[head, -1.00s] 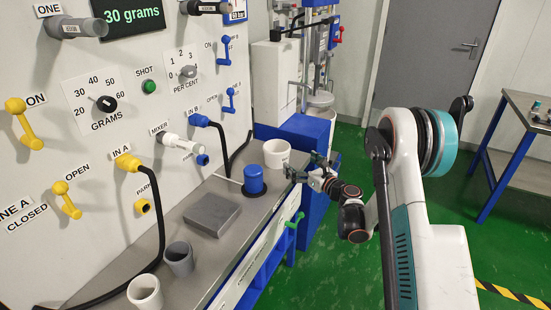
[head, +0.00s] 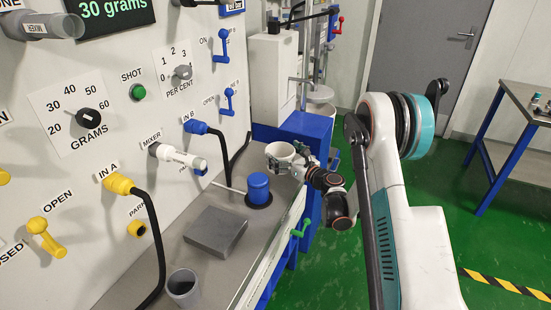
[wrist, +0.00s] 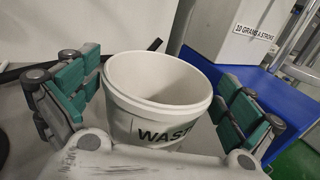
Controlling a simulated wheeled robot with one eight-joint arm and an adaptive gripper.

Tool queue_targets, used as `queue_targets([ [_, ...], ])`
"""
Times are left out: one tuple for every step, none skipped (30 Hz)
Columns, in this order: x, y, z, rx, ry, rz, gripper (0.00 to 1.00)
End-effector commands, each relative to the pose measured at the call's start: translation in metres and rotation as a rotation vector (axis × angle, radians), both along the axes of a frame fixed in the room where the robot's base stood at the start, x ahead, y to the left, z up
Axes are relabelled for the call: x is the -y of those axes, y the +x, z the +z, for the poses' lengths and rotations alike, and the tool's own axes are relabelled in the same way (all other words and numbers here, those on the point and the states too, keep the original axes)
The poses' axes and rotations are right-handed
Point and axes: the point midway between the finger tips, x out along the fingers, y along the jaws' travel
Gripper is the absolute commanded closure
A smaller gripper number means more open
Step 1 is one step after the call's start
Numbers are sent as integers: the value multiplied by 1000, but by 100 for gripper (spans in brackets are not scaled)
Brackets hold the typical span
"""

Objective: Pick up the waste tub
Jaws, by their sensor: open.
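The waste tub (head: 280,153) is a white, open-topped round tub at the far end of the grey bench in the head view. In the wrist view the tub (wrist: 150,118) stands between my fingers, with black lettering that reads "WAST" on its near side. It looks empty as far as I can see inside. My gripper (wrist: 155,82) is open, with one green-padded finger on each side of the tub. A gap shows beside the left finger; contact on the right is unclear. In the head view my gripper (head: 297,158) partly hides the tub's right side.
A blue cylinder (head: 258,186) on a dark base with a thin rod stands nearer on the bench. A grey block (head: 216,230) and a grey cup (head: 184,288) are closer still. The panel with hoses borders the left. A blue stand (wrist: 245,85) is behind the tub.

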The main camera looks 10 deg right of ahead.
Motion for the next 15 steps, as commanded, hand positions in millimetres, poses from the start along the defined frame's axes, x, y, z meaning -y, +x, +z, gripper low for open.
queue_targets([
  [0, 0, 0, 0, 0, 0, 0],
  [0, 0, 0, 0, 0, 0, 0],
  [0, 0, 0, 0, 0, 0, 0],
  [0, 0, 0, 0, 0, 0, 0],
  [0, 0, 0, 0, 0, 0, 7],
  [0, 0, 0, 0, 0, 0, 16],
  [0, 0, 0, 0, 0, 0, 23],
  [0, 0, 0, 0, 0, 0, 30],
  [0, 0, 0, 0, 0, 0, 39],
  [0, 0, 0, 0, 0, 0, 42],
  [0, 0, 0, 0, 0, 0, 42],
  [0, 0, 0, 0, 0, 0, 42],
  [0, 0, 0, 0, 0, 0, 42],
  [0, 0, 0, 0, 0, 0, 42],
  [0, 0, 0, 0, 0, 0, 42],
])
